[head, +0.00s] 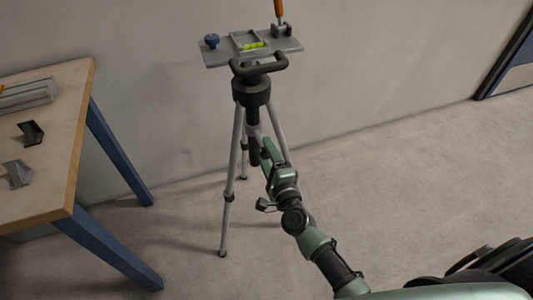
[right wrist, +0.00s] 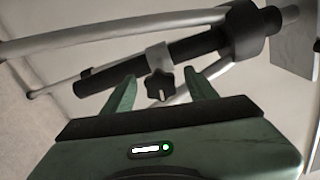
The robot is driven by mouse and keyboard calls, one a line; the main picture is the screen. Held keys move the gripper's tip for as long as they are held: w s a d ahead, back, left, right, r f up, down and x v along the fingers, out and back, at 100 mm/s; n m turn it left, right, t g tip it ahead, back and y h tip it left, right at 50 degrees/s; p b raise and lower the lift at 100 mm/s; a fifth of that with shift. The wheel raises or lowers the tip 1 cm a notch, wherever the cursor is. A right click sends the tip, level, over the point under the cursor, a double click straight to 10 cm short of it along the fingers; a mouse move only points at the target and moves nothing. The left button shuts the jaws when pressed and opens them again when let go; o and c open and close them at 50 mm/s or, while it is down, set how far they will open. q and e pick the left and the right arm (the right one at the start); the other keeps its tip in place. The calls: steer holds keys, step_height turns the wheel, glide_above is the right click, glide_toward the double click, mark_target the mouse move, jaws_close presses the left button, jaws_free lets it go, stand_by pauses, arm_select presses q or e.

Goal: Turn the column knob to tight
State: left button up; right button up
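The column knob (right wrist: 160,84) is a small black star-shaped knob on a light grey collar (right wrist: 157,57) around the tripod's dark column (right wrist: 197,45). In the right wrist view it sits between the fingertips of my right gripper (right wrist: 158,76), with a visible gap on each side. The gripper is open and holds nothing. In the head view my right gripper (head: 267,152) is beside the column (head: 253,150), below the tripod head; the knob cannot be made out there. My left gripper is in neither view.
The tripod (head: 229,190) stands on the floor near the wall. Its top plate (head: 215,57) carries a blue knob (head: 211,41), a yellow-green level vial (head: 252,46) and an orange-handled lever (head: 279,10). A wooden table (head: 68,100) with blue legs is at left. Floor at right is clear.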

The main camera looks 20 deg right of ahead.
steer(key=shift+s, duration=0.1)
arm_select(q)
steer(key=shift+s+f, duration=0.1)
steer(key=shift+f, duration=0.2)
arm_select(e)
steer(key=s, duration=0.7)
steer(key=shift+s+d, duration=0.15)
steer(key=shift+s, duration=0.2)
